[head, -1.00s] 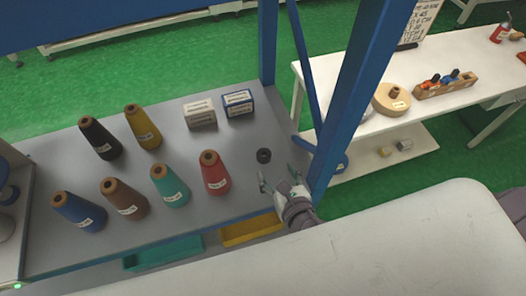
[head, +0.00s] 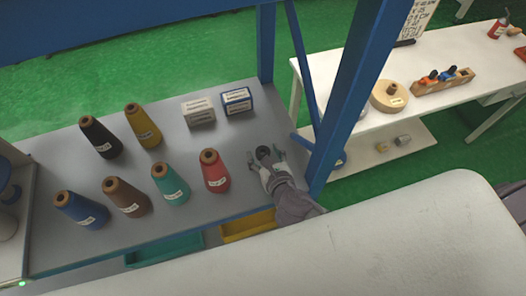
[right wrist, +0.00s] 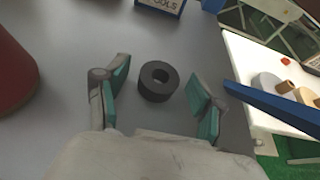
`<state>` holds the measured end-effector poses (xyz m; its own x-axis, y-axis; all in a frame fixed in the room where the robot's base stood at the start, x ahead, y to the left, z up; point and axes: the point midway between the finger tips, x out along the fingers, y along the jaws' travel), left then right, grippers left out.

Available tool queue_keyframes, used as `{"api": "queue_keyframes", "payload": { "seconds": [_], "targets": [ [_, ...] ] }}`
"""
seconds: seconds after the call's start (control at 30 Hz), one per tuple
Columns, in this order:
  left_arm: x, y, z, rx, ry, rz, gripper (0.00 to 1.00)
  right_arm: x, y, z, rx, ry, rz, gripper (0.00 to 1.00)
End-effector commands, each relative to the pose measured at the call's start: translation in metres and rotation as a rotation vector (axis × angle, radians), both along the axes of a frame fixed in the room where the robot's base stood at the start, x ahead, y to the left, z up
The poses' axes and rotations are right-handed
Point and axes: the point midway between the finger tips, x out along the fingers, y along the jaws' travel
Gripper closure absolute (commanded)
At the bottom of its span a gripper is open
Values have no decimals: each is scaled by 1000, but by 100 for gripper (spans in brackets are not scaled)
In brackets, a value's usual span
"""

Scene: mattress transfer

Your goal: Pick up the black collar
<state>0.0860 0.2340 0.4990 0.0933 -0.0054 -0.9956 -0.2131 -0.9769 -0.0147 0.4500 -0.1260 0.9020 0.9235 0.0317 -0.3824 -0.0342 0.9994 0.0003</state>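The black collar (head: 263,151) is a small dark ring on the grey shelf, right of the red cone. In the right wrist view the collar (right wrist: 158,80) lies flat with its hole facing up. My right gripper (head: 266,160) is open at the collar. In the right wrist view its two teal-padded fingers (right wrist: 158,95) stand on either side of the collar, with a gap on both sides. My left gripper is not in view.
The red cone (head: 214,172) stands left of my right gripper, with several other yarn cones beyond. A white box (head: 198,112) and a blue-and-white box (head: 237,102) lie behind. A blue post (head: 345,95) rises close on the right. A white table (head: 440,95) stands farther right.

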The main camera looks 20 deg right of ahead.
Motion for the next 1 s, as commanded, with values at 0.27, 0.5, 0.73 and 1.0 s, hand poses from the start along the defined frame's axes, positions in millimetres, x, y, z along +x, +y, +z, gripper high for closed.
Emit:
{"api": "queue_keyframes", "payload": {
  "seconds": [0.27,0.5,0.73,1.0],
  "targets": [
    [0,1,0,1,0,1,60,0,0,0,0,0,0,82],
    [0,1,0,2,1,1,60,0,0,0,0,0,0,94],
    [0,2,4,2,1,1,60,0,0,23,2,-4,0,94],
    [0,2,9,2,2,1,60,0,0,77,1,-4,1,94]
  ]
}}
